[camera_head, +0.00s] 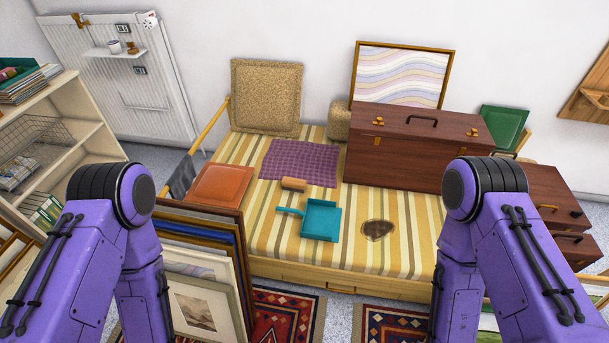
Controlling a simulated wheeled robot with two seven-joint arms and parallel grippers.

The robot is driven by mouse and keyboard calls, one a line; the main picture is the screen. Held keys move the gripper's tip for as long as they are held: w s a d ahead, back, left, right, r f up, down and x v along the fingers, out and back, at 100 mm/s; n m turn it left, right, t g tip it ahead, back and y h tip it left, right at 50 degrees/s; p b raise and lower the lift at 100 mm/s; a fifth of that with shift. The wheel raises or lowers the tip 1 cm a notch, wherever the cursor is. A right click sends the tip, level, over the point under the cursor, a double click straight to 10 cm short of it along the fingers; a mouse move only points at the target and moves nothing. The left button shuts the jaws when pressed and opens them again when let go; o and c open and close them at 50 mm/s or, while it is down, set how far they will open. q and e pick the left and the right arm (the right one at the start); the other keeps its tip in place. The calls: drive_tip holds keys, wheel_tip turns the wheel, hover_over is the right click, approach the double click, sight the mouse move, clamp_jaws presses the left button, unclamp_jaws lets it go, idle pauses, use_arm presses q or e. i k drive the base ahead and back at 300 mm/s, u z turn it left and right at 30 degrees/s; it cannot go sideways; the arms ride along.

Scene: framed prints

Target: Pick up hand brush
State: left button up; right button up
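No object is clearly recognisable as a hand brush. A small tan block or roll (294,184) lies on the striped bed, at the lower edge of a purple cloth; it is too small to tell whether it is the brush. Just below it lies a teal dustpan (321,220), its short handle pointing left. A dark brown oval thing (378,230) lies flat on the bed to the right. My two purple arms come in at the lower left and lower right, and both bend down out of the picture. Neither gripper shows.
The bed (270,238) has a wooden front edge. A dark red-brown chest (415,151) stands at its back right, and an orange cushion (221,184) lies at left. Framed prints (200,300) lean upright beside my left arm. Shelves (85,140) stand at far left.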

sight(289, 184)
drive_tip(key=z, duration=1.1)
drive_tip(key=i, duration=0.85)
drive_tip(key=u, duration=2.35)
drive_tip(key=i, duration=0.5)
